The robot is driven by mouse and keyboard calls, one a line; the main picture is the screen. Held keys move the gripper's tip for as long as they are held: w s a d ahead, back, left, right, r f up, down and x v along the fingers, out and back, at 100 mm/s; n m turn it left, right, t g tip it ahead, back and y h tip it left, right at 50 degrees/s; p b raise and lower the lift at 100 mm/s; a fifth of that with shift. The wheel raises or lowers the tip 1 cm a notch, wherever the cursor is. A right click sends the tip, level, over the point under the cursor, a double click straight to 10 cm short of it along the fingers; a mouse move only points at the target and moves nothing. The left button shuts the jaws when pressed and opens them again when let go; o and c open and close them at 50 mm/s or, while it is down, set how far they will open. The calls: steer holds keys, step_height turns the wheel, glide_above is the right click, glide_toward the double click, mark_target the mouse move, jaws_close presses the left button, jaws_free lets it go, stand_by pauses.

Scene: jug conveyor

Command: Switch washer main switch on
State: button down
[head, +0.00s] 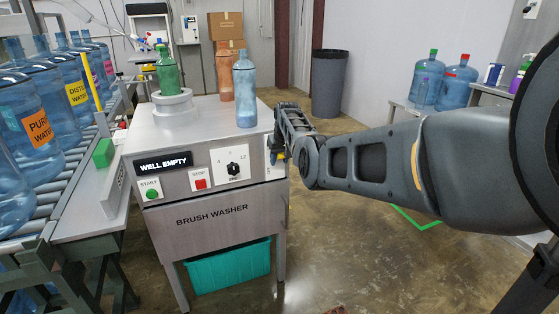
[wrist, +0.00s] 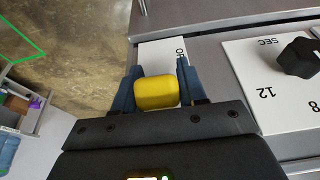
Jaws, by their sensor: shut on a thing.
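The brush washer (head: 212,214) stands in the middle of the head view, a steel cabinet with a front control panel. The washer main switch shows in the wrist view as a yellow knob (wrist: 156,94) on a white plate (wrist: 162,52) with partly hidden lettering starting "O". My gripper (head: 277,152) is at the right end of the washer's panel. In the wrist view its blue fingers (wrist: 158,84) stand on both sides of the yellow knob, shut on it. The switch's setting cannot be read.
A dial plate (head: 231,164), a red stop button (head: 200,184) and a green start button (head: 152,194) sit left of my gripper. Green, orange and blue bottles stand on or behind the washer. A teal bin (head: 228,268) is below.

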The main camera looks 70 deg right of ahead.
steer(key=c, duration=0.7)
jaws_free()
steer(key=shift+p+v, duration=0.45)
steer(key=shift+v, duration=3.45)
